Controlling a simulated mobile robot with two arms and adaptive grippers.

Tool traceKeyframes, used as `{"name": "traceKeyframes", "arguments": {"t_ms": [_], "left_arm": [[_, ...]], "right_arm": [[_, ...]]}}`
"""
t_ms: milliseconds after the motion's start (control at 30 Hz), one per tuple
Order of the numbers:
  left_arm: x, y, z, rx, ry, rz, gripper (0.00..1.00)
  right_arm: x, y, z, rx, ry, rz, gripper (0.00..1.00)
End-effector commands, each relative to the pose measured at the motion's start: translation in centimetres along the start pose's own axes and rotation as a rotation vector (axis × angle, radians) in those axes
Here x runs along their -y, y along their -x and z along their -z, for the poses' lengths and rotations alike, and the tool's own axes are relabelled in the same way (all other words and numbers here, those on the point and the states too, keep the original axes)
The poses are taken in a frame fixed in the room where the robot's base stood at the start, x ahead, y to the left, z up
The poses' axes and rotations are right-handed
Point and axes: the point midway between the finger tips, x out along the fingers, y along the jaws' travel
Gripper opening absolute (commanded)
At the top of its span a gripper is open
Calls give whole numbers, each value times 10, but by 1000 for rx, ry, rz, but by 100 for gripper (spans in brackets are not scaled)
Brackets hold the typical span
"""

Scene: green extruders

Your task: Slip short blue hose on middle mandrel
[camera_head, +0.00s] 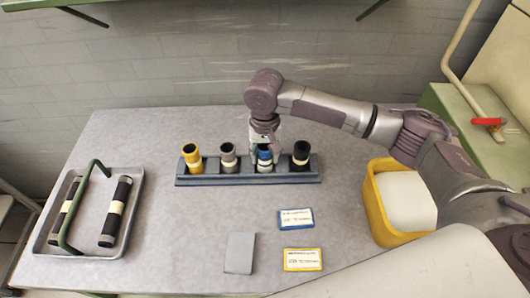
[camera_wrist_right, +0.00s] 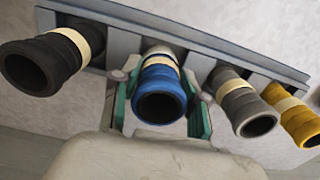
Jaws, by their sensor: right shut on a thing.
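The short blue hose (camera_head: 265,162) with a cream band stands upright in the rack (camera_head: 247,180), third from the left. In the right wrist view the blue hose (camera_wrist_right: 159,103) has its open end towards the camera, between green fingers. My right gripper (camera_head: 265,148) comes down from above and is shut on the blue hose, which is still in its rack slot. The tray (camera_head: 40,240) at the left holds two dark rods or hoses (camera_head: 116,212) with cream bands. I cannot tell whether a middle mandrel is among the things in view. My left gripper is not in view.
Yellow (camera_head: 192,156), grey (camera_head: 228,155) and black (camera_head: 301,155) hoses stand in the rack beside the blue one. A green handle (camera_head: 80,205) arches over the tray. A yellow bin (camera_head: 375,205) stands at right. Labelled cards (camera_head: 296,219) lie in front. Table between tray and rack is clear.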

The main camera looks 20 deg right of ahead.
Motion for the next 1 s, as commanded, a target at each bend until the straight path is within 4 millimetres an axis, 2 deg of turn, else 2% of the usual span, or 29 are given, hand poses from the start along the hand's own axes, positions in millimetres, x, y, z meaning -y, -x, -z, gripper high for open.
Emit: {"name": "traceKeyframes", "arguments": {"t_ms": [33,67,200,567,767,1000], "left_arm": [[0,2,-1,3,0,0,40],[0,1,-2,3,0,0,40],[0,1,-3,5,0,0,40],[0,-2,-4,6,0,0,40],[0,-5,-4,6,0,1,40],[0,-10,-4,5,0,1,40]], "right_arm": [[0,-1,0,1,0,0,0],[0,-1,0,1,-1,0,47],[0,-1,0,0,0,0,69],[0,1,0,-1,0,0,69],[1,32,1,-3,0,3,69],[1,84,1,-3,0,2,69]]}}
